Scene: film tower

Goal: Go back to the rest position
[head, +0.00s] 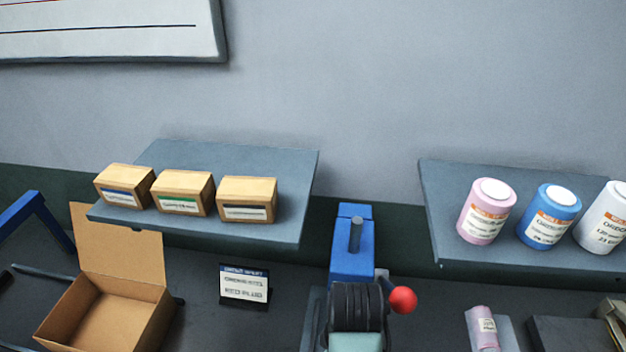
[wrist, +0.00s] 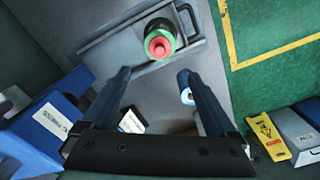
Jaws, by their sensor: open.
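My gripper (wrist: 157,75) shows in the wrist view with its two dark blue fingers spread apart. Nothing is held between them. A grey surface shows beyond the gap. A green and red round object (wrist: 160,40) stands on a grey plate with a handle, past the fingertips and apart from them. A small blue and white roll (wrist: 186,88) shows beside the right finger, partly hidden by it. A white-labelled dark object (wrist: 131,121) lies by the left finger. I cannot make out my gripper in the head view.
In the head view, a left shelf (head: 275,228) holds three small boxes (head: 183,193); a right shelf (head: 450,205) holds pink, blue and white tubs (head: 548,217). Below are an open carton (head: 125,265), a card sign (head: 244,286), and a blue device (head: 351,262) with a red knob (head: 403,300).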

